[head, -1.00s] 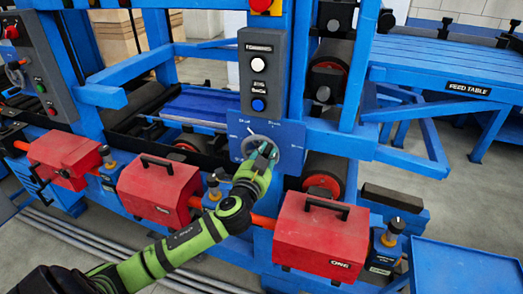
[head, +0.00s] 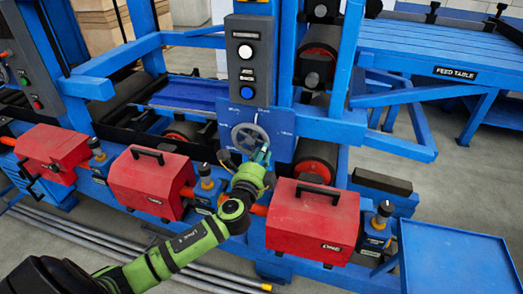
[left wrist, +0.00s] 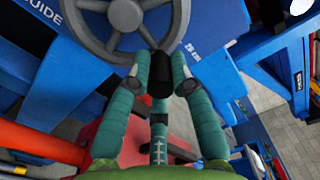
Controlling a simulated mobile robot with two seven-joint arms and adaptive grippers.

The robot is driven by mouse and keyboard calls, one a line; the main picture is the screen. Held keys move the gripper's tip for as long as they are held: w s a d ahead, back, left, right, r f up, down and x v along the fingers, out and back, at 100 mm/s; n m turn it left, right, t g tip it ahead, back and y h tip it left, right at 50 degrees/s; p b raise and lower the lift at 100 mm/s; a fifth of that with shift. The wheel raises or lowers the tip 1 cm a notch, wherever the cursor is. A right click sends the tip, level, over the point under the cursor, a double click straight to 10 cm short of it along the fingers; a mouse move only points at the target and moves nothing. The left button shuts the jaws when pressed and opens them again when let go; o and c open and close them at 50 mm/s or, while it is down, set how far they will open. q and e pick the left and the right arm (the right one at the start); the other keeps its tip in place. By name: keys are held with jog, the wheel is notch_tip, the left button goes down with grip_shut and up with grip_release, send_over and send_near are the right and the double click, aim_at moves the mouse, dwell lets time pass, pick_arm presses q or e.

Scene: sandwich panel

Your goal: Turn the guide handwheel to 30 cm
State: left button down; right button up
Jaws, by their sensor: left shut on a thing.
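The guide handwheel (head: 249,138) is a grey spoked wheel on a blue plate (head: 284,147) in the head view. It also shows at the top of the left wrist view (left wrist: 122,14). My left gripper (head: 262,156) is at the wheel's lower right rim. In the left wrist view its teal fingers (left wrist: 161,82) close on the wheel's black handle knob (left wrist: 161,70). The plate reads "GUIDE" at left and "28 cm" right of the knob. The marks in the head view are too small to read. My right gripper is not in view.
Red boxes (head: 151,184) and (head: 313,222) stand in front of the machine, either side of my left forearm. A button panel (head: 248,58) is above the wheel. A blue tray (head: 450,262) is at lower right, the feed table (head: 462,55) at upper right.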

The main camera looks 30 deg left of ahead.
pick_arm(q)
jog(key=shift+s+f+m, duration=0.1)
jog(key=shift+f+m, duration=0.6)
jog(key=shift+m, duration=0.3)
jog(key=c, duration=1.1)
grip_release()
jog(key=shift+r, duration=0.1)
jog(key=v, duration=1.2)
jog(key=shift+a, duration=0.1)
